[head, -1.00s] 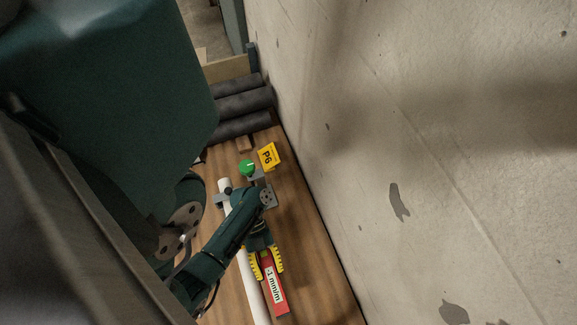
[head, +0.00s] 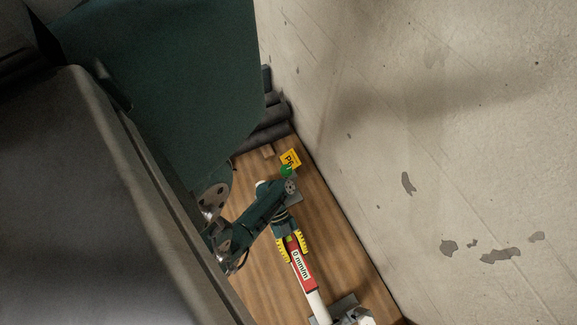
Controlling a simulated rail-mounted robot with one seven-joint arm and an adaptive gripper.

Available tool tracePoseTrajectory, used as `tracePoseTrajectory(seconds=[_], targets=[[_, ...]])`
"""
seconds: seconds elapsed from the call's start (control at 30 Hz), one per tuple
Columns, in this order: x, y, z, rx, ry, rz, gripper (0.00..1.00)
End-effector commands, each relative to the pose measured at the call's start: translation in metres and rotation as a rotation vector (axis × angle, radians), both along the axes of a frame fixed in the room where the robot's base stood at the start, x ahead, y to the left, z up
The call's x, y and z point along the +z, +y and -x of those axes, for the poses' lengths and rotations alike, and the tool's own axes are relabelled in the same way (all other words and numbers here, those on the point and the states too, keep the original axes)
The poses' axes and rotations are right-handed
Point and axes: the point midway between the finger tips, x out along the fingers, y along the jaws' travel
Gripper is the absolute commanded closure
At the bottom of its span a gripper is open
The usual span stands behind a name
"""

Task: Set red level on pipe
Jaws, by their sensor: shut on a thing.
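The red level (head: 303,268) has a white label that reads about 0 mm/m. My gripper (head: 293,246), with yellow fingers, is shut on its upper end. The level lies in line with the white pipe (head: 318,305) and covers part of it. The pipe shows beyond the level's lower end. I cannot tell from this view whether the level touches the pipe or is just above it.
A grey bracket (head: 346,306) stands by the pipe at the bottom. A green knob (head: 286,171) and a yellow P6 tag (head: 290,159) are beyond my arm. Dark pipes (head: 265,133) lie at the back. A concrete wall (head: 450,150) bounds the right. Wooden board (head: 335,240) is bare beside the level.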

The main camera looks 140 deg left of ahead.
Motion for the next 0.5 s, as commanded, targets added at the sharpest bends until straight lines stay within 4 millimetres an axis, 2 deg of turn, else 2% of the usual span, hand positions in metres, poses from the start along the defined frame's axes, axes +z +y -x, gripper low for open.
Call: tracePoseTrajectory(seconds=[0.17,0.5], targets=[[-0.005,0.002,0.000,0.005,0.000,-0.001,0.98],[-0.030,0.001,0.000,0.003,-0.001,0.000,0.98]])
